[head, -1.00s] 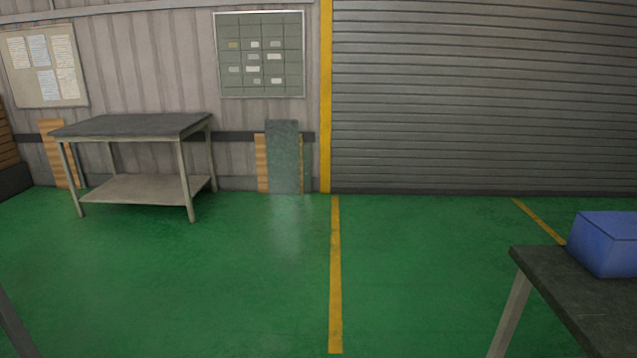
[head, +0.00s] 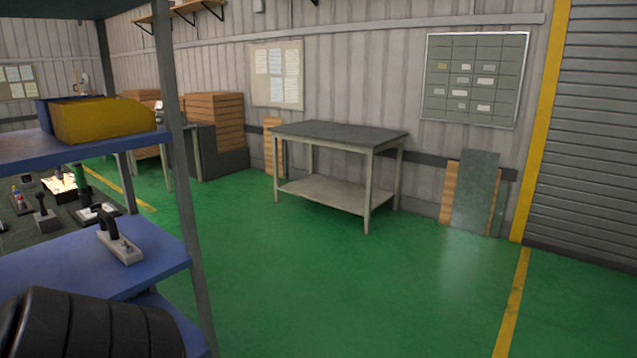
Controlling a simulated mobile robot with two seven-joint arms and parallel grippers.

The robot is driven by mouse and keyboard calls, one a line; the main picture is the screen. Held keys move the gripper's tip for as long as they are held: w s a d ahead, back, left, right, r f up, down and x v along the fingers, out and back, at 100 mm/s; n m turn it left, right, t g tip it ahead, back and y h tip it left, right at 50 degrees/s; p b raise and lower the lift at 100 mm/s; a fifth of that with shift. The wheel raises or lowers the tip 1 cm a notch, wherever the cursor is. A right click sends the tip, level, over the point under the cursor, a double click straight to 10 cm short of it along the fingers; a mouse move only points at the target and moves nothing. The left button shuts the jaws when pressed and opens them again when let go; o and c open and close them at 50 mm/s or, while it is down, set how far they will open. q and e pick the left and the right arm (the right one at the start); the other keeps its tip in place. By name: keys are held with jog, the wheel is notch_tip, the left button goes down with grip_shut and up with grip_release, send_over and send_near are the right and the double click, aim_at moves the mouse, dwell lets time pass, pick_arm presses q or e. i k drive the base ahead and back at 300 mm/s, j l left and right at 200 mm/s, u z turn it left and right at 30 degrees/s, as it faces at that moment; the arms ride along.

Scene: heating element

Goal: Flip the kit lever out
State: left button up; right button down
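A small device with a black upright handle on a pale grey base (head: 122,246) sits on the middle blue shelf at the left. Its handle stands up from one end of the base. Beyond the rack, a dark bench top (head: 30,232) holds several small devices, among them a black-handled one (head: 44,216) and a brightly glowing one (head: 62,184). I cannot tell which of these, if any, is the kit lever. Neither of my grippers is in view.
A blue-shelved rack (head: 190,247) stands close at left, with a yellow bin (head: 103,119) above and black ribbed round things (head: 95,325) low down. A grey worktable (head: 340,133) stands by the wall. Green floor (head: 330,290) is clear in the middle and right.

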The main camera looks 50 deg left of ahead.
aim_at(38, 195)
jog(key=u, duration=4.25)
